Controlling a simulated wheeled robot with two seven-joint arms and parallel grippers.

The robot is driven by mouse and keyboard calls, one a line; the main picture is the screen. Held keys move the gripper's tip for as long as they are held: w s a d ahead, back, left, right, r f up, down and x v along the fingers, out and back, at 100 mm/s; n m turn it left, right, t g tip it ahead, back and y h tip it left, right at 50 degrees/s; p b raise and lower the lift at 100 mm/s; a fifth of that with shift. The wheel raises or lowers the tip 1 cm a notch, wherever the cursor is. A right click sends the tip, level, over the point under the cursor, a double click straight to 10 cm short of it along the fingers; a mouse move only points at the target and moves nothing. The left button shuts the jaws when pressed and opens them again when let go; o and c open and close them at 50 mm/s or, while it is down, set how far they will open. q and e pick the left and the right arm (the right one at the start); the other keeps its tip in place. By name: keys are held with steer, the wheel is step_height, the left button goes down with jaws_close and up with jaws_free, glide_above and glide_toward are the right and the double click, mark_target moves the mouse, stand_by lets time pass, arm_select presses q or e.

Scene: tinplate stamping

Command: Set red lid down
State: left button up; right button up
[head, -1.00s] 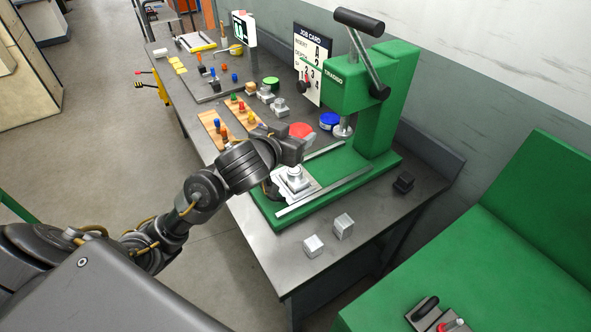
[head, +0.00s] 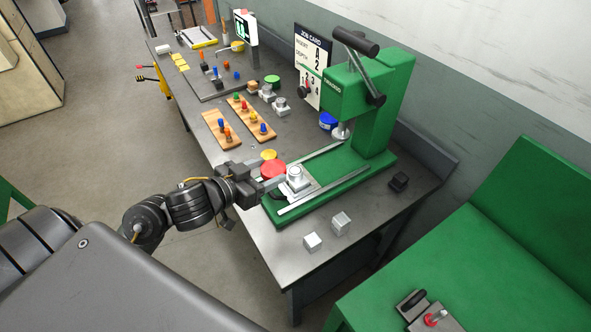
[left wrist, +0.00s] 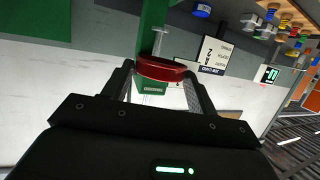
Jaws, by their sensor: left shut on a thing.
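The red lid (head: 273,169) is a round red disc at the left side of the green press (head: 345,160). My left gripper (head: 264,184) is shut on the red lid, which also shows between the two fingers in the left wrist view (left wrist: 162,68). Whether the lid touches the bench top cannot be told. A yellow disc (head: 268,154) lies just behind the red lid. The silver fixture block (head: 295,180) on the press base is close to the right of the lid. My right gripper is in neither view.
Two wooden peg boards (head: 221,130) stand further back on the grey bench (head: 285,245). A blue lid (head: 328,121) and a green lid (head: 272,80) are behind. Two metal cubes (head: 326,232) sit near the front edge. Bare bench shows left of the press.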

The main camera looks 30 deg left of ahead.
arm_select(q)
steer(key=shift+w+f+b, duration=0.25)
steer(key=shift+f+b, duration=0.05)
steer(key=shift+b, duration=0.15)
steer(key=shift+w+f+b, duration=0.4)
steer(key=shift+w+b, duration=0.2)
steer(key=shift+b, duration=0.15)
steer(key=w+f, duration=0.2)
steer(key=w, duration=0.5)
glide_above(291, 174)
steer(key=shift+s+f, duration=0.1)
steer(key=shift+f, duration=3.2)
step_height(291, 174, down, 2)
steer(key=shift+f, duration=0.55)
steer(key=shift+f, duration=0.1)
